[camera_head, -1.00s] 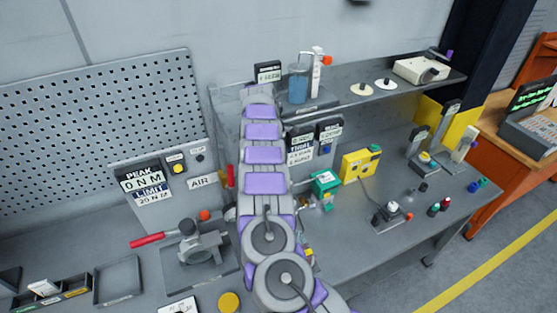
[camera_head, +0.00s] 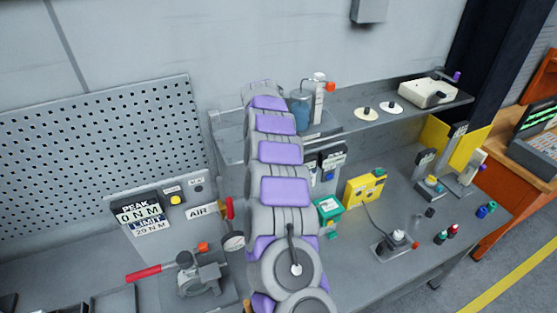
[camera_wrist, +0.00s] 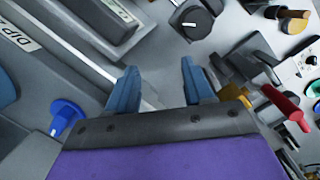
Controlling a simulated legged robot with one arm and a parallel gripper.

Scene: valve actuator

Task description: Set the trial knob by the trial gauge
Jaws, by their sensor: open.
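My gripper (camera_wrist: 160,85) is open in the wrist view, with two blue fingers apart and nothing between them. A black round knob with a pale pointer line (camera_wrist: 191,19) sits beyond the fingertips, apart from them; I cannot tell whether it is the trial knob. In the head view my arm reaches away to the back shelf and hides the gripper. Dark readout boxes (camera_head: 333,160) stand partly hidden behind the arm, too small to read, so I cannot identify the trial gauge.
In the wrist view, a blue knob (camera_wrist: 66,116) is at left and a red handle (camera_wrist: 282,103) at right. In the head view, a yellow box (camera_head: 364,188), a green-topped device (camera_head: 328,209) and a red-handled valve (camera_head: 195,277) surround the arm. The bench's right side has some clear room.

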